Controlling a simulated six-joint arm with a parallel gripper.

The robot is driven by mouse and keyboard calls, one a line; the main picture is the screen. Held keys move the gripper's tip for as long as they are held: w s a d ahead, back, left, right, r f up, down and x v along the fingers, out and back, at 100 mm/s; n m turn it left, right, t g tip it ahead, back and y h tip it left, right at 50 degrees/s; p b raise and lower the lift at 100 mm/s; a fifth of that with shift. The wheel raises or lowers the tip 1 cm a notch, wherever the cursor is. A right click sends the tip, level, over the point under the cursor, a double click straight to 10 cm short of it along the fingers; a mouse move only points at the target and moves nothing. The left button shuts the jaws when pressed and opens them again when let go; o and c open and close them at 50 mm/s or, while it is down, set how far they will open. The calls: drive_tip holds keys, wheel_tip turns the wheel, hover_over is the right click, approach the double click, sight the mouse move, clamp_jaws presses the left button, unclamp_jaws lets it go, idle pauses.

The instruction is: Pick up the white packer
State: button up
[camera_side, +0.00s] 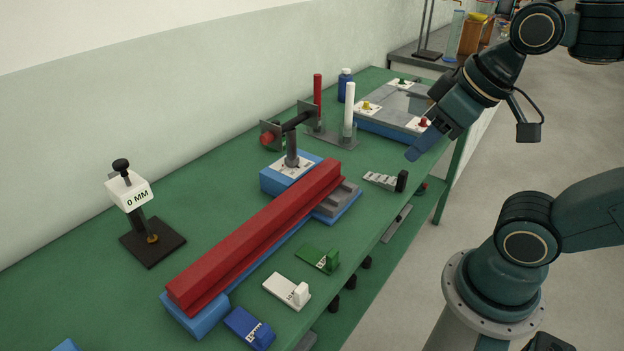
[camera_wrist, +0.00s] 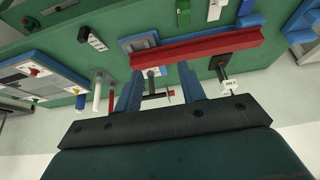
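The white packer (camera_side: 285,290) lies flat on the green bench near its front edge, between the green and blue packers. It has a raised white block at its right end and dark lettering. In the wrist view, the white packer (camera_wrist: 215,10) is at the top edge, partly cut off. My gripper (camera_side: 424,145) is raised over the far right end of the bench, well away from the white packer. In the wrist view, its two blue fingers (camera_wrist: 160,72) are spread apart with nothing held between them.
The green packer (camera_side: 318,259) and blue packer (camera_side: 248,328) lie close on either side. A long red bar (camera_side: 260,236) on a blue base runs behind them. A 0 MM gauge stand (camera_side: 132,195), a red rod (camera_side: 317,95) and a white rod (camera_side: 349,108) stand upright.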

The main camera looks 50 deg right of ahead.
drive_tip(key=m+g+y, duration=0.5)
drive_tip(key=m+g, duration=0.1)
drive_tip(key=m, duration=1.2)
approach(302, 287)
drive_tip(key=v, duration=0.3)
drive_tip(key=shift+s+a+r, duration=0.1)
drive_tip(key=shift+s+a, duration=0.05)
drive_tip(key=shift+s, duration=0.1)
drive_tip(key=shift+h, duration=0.3)
drive_tip(key=shift+x, duration=4.25)
drive_tip(key=shift+w+a, duration=0.1)
drive_tip(key=shift+w+x, duration=0.2)
drive_tip(key=shift+x, duration=2.35)
